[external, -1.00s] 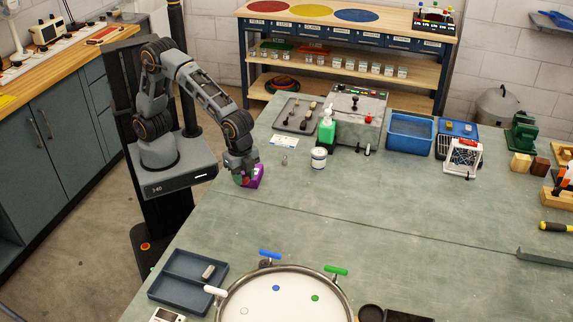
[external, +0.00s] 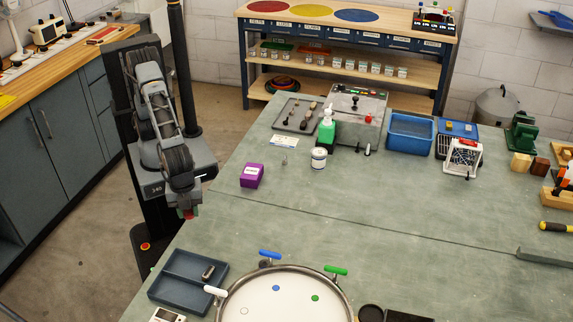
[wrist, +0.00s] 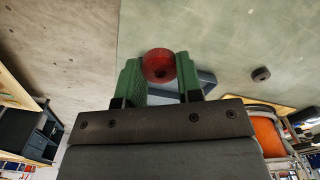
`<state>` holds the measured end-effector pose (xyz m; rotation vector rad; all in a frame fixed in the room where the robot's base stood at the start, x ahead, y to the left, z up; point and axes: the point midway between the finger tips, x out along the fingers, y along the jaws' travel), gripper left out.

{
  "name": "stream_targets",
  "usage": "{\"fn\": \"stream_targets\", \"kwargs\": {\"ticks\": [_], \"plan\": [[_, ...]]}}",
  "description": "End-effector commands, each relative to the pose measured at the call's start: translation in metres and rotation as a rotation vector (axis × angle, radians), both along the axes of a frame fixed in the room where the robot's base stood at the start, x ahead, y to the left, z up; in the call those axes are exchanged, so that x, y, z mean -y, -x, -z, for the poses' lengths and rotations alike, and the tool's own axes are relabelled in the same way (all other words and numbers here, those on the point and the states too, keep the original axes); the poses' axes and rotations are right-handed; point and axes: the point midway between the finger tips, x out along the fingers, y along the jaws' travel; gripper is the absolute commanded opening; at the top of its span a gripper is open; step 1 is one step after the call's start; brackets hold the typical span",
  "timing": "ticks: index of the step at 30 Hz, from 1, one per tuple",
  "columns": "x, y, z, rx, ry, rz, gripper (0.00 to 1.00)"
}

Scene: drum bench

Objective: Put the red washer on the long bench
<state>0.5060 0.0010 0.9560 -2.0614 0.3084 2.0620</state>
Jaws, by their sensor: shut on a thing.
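My gripper (external: 188,214) hangs at the left edge of the grey-green table, low in front of my base in the external view. In the wrist view its green fingers (wrist: 160,78) are shut on the red washer (wrist: 157,62), a dark red ring with a small dark hole. In the external view only a bit of red shows at the fingertips. A long wood-topped bench (external: 75,57) with grey cabinets runs along the left wall. The frames do not show which surface is called the long bench.
A purple box (external: 252,175) stands on the grey-green table (external: 400,215), near its left edge. A blue-grey divided tray (external: 170,294) and a drum (external: 285,300) lie at the front. A back bench (external: 350,20) has coloured discs. Bare floor (external: 85,235) lies left of the table.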

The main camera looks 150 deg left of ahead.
Motion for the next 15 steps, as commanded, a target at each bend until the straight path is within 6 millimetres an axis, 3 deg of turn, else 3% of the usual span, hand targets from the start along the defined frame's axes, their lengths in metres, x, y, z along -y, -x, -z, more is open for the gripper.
{"fn": "stream_targets", "kwargs": {"ticks": [5,11,15], "plan": [[-0.037,0.001,-0.003,0.006,0.0,-0.083,0.08],[-0.132,0.02,-0.014,0.026,-0.004,-0.307,0.08],[-0.203,0.053,-0.023,0.033,-0.007,-0.554,0.08]]}}
